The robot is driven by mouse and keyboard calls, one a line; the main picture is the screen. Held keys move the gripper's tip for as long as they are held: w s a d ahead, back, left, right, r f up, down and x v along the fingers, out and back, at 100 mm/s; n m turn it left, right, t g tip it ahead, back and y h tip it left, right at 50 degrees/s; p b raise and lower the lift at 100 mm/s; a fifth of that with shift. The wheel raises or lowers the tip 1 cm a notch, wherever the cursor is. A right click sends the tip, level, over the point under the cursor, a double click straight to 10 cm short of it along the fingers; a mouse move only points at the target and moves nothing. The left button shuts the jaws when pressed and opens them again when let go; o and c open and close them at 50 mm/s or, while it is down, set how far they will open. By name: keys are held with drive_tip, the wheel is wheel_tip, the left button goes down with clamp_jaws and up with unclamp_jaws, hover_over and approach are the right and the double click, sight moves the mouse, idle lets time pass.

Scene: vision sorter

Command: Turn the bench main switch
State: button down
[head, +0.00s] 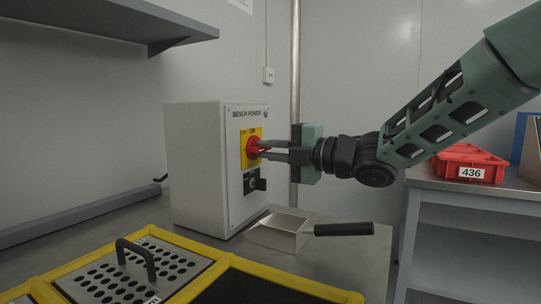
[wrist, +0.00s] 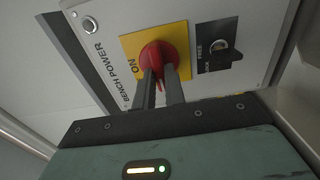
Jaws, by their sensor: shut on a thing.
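The bench power box (head: 195,165) is a white cabinet labelled BENCH POWER, standing on the bench. On its front is a red rotary switch (head: 253,147) on a yellow plate (head: 244,153) with ON marked on it. The switch also shows in the wrist view (wrist: 158,57). My gripper (head: 262,151) reaches in from the right, its two fingers shut on the red switch handle. In the wrist view the fingers (wrist: 161,80) cover part of the handle, so its exact angle is hard to tell.
Below the switch is a black latch plate (head: 254,182), marked FREE and LOCK in the wrist view (wrist: 218,45). A metal scoop (head: 283,232) with a black handle lies before the box. A yellow-framed tray (head: 215,265) is in front. A red bin (head: 468,160) stands at right.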

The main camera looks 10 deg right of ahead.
drive_tip(key=shift+f, duration=0.1)
drive_tip(key=c, duration=1.5)
unclamp_jaws()
drive_tip(key=shift+o, duration=0.2)
drive_tip(key=p+v, duration=0.3)
drive_tip(key=v, duration=1.4)
drive_tip(key=shift+d, duration=0.2)
drive_tip(key=shift+s, duration=0.15)
